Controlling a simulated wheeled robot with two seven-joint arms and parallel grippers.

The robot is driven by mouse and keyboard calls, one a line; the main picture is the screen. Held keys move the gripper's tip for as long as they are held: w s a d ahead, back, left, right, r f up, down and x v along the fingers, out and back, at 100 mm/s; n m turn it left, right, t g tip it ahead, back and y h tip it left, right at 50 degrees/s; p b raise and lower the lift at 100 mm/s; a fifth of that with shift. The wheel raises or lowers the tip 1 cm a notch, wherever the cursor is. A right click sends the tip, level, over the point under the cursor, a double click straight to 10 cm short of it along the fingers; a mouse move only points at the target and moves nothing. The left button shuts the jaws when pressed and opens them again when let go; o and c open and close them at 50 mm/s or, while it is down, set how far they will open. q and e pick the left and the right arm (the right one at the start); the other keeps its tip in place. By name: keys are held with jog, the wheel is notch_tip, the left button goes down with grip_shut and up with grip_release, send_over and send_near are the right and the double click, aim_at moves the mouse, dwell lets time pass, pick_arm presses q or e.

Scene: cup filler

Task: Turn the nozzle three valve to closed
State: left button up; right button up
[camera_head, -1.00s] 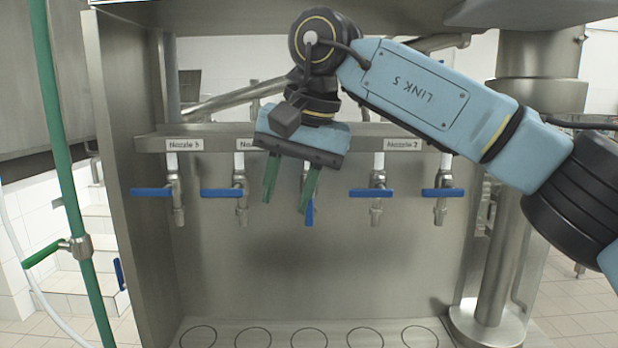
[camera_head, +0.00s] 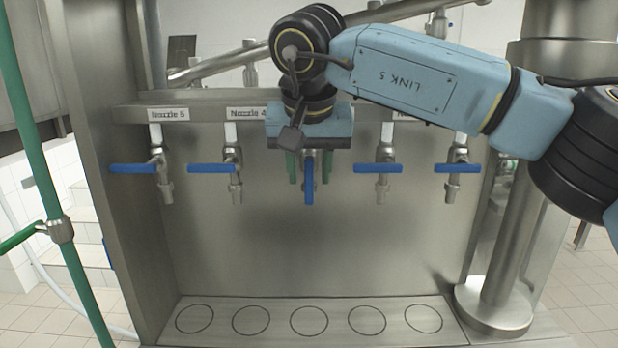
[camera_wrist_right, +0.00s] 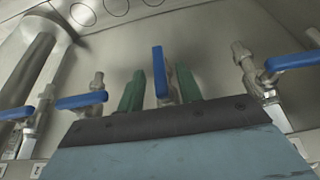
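The nozzle three valve's blue handle (camera_head: 309,178) hangs vertically in the middle of the row; its label is hidden behind my gripper. The same handle (camera_wrist_right: 160,72) stands upright in the right wrist view, in front of the metal nozzle. My right gripper (camera_head: 309,168) is at this valve, with its two green fingers spread apart, one on each side of the handle. In the right wrist view the gripper (camera_wrist_right: 160,90) is open around the handle, and gaps show between fingers and handle. My left gripper is not in view.
Blue handles of nozzle four (camera_head: 212,168) and nozzle five (camera_head: 140,168) lie horizontal on the left. Two more horizontal handles, nearer (camera_head: 378,168) and farther (camera_head: 457,168), are on the right. Below, a drip tray (camera_head: 280,302) with marked circles is empty.

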jog(key=shift+x, duration=1)
jog(key=shift+w, duration=0.1)
grip_shut()
jog(key=y, duration=0.1)
jog(key=y+b, duration=0.1)
jog(key=shift+a+f+m+y, duration=0.1)
jog(key=shift+f+m+y, duration=0.05)
jog(key=shift+m+y, duration=0.15)
jog(key=shift+a+y+b, duration=0.15)
jog(key=shift+y+b, duration=0.45)
jog(key=shift+y, duration=0.1)
jog(key=shift+r, duration=0.25)
grip_release()
